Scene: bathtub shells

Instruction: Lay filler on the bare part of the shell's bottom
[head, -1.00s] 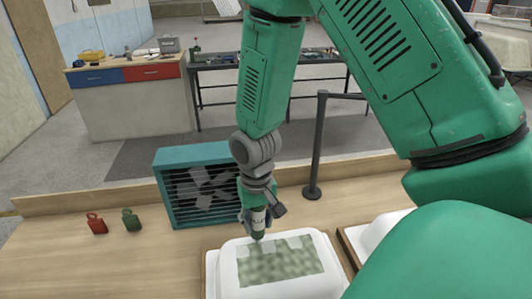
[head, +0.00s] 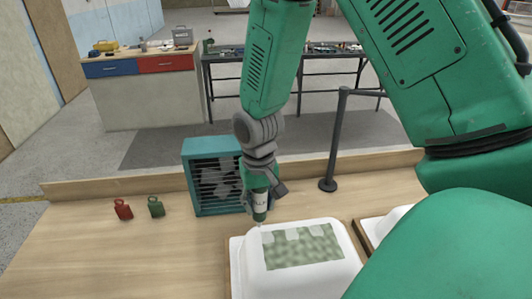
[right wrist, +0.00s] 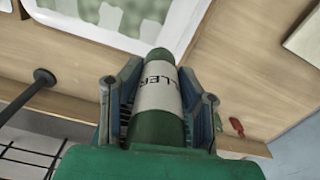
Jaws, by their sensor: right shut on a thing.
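The white shell (head: 254,275) lies bottom up on the bench in the head view. A mottled grey-green patch (head: 300,252) covers part of its bottom, with several paler blocks (head: 292,234) along the patch's far edge. My right gripper (head: 257,203) is shut on a green filler tube (right wrist: 158,120) with a white label, nozzle down. The tube's tip is near the patch's far left corner; I cannot tell whether it touches. In the right wrist view the shell (right wrist: 75,18) shows beyond the tube, partly hidden by it. My left gripper is not in view.
A teal fan box (head: 200,175) stands behind the shell. Red (head: 122,209) and green (head: 156,206) small cans stand at left, and a dark post (head: 335,140) at back right. Another white shell (head: 392,218) is at right, partly behind my arm. The bench's left front is clear.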

